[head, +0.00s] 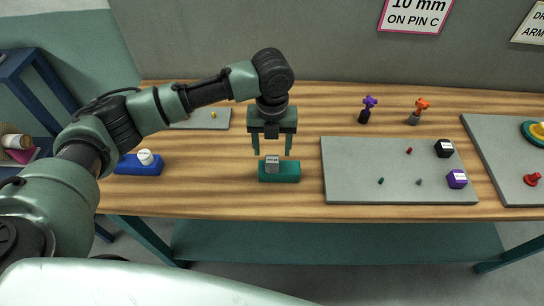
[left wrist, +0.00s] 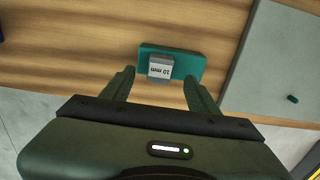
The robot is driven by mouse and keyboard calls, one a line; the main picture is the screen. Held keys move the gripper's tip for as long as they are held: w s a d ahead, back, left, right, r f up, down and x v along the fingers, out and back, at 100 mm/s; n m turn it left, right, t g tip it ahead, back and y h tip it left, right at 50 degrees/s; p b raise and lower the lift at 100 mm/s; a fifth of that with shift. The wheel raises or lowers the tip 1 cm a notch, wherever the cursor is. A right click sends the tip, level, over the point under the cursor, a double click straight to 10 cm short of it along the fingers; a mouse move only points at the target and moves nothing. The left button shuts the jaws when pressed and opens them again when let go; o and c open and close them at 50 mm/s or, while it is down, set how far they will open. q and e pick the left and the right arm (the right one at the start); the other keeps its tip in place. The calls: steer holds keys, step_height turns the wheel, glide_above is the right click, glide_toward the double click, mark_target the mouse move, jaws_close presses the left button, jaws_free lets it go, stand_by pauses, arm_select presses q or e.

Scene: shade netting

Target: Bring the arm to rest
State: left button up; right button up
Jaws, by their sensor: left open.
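My left gripper (head: 272,150) hangs pointing down above the front middle of the wooden table, its two fingers apart and empty. Right below it is a teal block (head: 290,172) with a grey labelled cube (head: 272,164) on it. In the left wrist view the cube (left wrist: 160,68) reads "10 mm" and sits against the teal block (left wrist: 190,62), ahead of the open fingers (left wrist: 158,88). The fingers do not touch the cube. My left arm reaches in from the left of the head view. My right gripper is not in view.
A grey mat (head: 345,180) at right holds small pegs, a black cube (head: 444,148) and a purple cube (head: 457,179). A purple tool (head: 368,104) and an orange tool (head: 420,107) stand behind it. A blue block (head: 135,166) with a white piece (head: 145,157) is at left.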

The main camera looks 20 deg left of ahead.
arm_select(q)
steer(key=shift+r, duration=1.25)
